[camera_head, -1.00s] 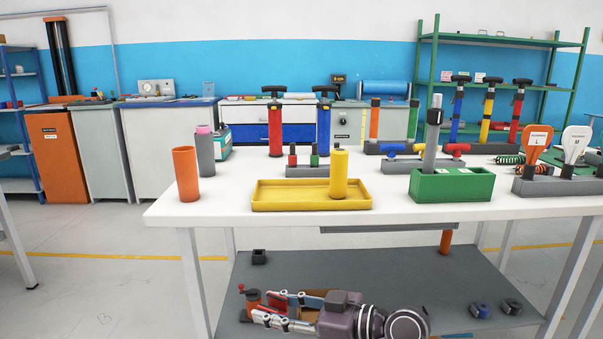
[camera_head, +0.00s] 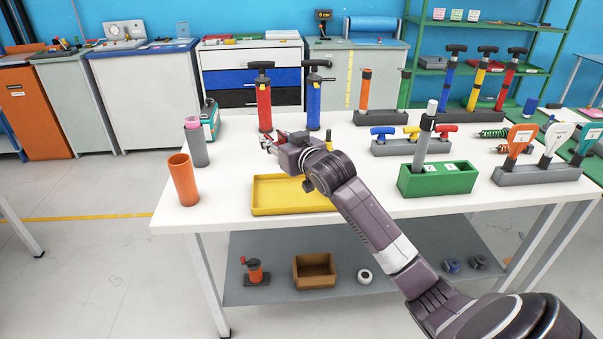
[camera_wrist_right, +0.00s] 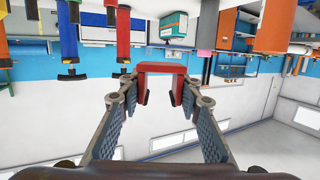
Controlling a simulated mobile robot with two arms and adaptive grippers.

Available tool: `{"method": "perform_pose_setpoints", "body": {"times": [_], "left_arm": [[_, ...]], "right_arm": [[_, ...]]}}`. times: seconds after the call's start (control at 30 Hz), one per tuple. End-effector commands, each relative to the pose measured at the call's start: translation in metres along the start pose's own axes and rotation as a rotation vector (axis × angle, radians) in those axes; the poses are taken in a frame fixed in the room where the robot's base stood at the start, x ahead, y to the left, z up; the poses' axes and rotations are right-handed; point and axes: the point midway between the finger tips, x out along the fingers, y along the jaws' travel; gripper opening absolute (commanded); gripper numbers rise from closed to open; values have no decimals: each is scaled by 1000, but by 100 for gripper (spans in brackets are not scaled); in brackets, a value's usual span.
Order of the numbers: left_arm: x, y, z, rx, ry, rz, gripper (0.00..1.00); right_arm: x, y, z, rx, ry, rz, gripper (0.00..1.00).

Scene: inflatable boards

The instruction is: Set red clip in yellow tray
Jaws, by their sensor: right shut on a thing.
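My right gripper (camera_head: 274,146) is raised over the white table, behind and above the yellow tray (camera_head: 262,209). It is shut on the red clip, a U-shaped red piece that shows clearly between the fingertips in the right wrist view (camera_wrist_right: 162,68). In the head view the clip is small and hard to separate from the fingers. The tray lies flat near the table's front edge, and my right forearm hides its right part. The visible left part of the tray is empty. My left gripper is not in view.
An orange cup (camera_head: 183,181) and a grey cylinder (camera_head: 196,145) stand left of the tray. A red pump (camera_head: 264,108) and a blue pump (camera_head: 313,106) stand behind the gripper. A green box (camera_head: 437,181) is to the right. Bare tabletop lies left of the tray.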

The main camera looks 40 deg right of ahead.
Motion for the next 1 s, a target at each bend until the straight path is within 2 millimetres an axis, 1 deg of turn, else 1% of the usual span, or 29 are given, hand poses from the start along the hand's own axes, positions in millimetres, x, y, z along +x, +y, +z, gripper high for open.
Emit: {"method": "perform_pose_setpoints", "body": {"times": [0.03,0.1,0.2,0.27,0.37,0.4,0.7,0.8,0.9,1.0], "left_arm": [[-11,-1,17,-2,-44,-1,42],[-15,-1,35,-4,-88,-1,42],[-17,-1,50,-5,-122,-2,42],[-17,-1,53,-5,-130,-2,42],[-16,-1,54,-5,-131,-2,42],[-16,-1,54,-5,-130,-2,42],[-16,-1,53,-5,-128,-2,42],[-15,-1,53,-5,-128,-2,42],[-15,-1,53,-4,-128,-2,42],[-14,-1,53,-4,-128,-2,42]], "right_arm": [[0,3,-16,2,-1,13,16],[2,6,-22,4,-2,24,16],[3,8,-24,8,-3,33,16],[5,8,-18,8,-6,35,16],[9,8,4,9,-10,35,16],[11,8,15,9,-11,35,16],[26,7,93,9,-9,34,16],[30,8,112,9,-7,34,16],[33,8,124,9,-5,34,16],[34,7,130,9,-3,34,16]]}}
